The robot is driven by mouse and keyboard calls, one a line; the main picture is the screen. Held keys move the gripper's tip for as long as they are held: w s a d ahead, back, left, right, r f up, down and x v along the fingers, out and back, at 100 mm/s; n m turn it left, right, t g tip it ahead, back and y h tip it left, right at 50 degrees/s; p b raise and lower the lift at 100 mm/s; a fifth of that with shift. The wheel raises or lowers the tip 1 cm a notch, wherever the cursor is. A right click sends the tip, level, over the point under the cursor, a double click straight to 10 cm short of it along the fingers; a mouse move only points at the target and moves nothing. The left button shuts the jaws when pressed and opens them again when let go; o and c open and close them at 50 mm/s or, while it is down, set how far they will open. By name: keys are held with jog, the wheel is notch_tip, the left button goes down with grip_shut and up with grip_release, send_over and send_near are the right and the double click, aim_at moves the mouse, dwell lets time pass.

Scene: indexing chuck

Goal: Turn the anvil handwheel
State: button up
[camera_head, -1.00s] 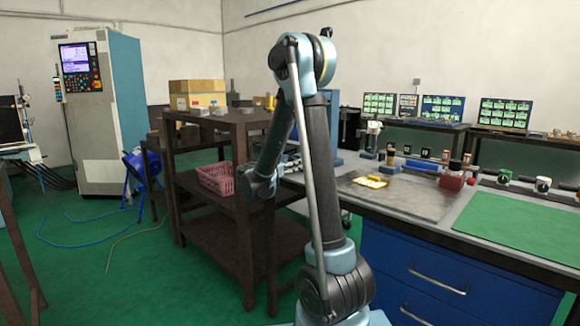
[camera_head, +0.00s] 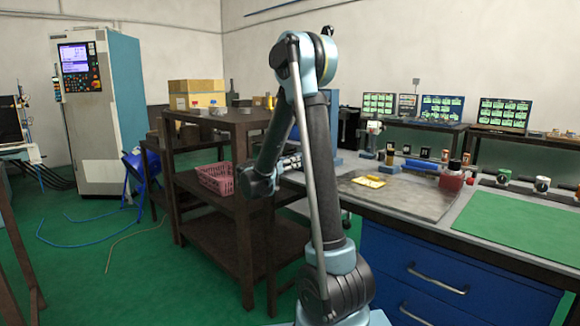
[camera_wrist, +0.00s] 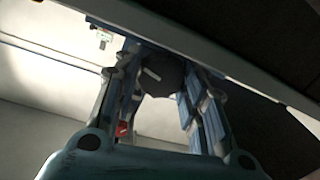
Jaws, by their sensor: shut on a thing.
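In the wrist view, a dark round knob with a short pale mark on its face, seemingly the anvil handwheel (camera_wrist: 162,78), sits between the two fingers of my gripper (camera_wrist: 164,68). One finger is on each side of it, and the gripper is shut on it. The far parts of the handwheel and what it is mounted on are mostly hidden or dark. In the head view, my gripper (camera_head: 291,163) reaches to the left end of the workbench, partly behind my arm. I cannot make out the handwheel there.
A dark shelf rack (camera_head: 222,195) with a pink basket (camera_head: 217,179) stands close to the left of my arm. The workbench (camera_head: 405,200) with blue drawers is on the right. A pale edge (camera_wrist: 220,55) passes close above the fingers in the wrist view.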

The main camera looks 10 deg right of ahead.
jog(key=n, duration=0.6)
jog(key=shift+w+a+g, duration=0.2)
jog(key=shift+w+g, duration=0.05)
jog(key=shift+g, duration=0.05)
dwell(0.4)
jog(key=o, duration=1.1)
jog(key=shift+c, duration=0.2)
jog(key=shift+s+d, duration=0.1)
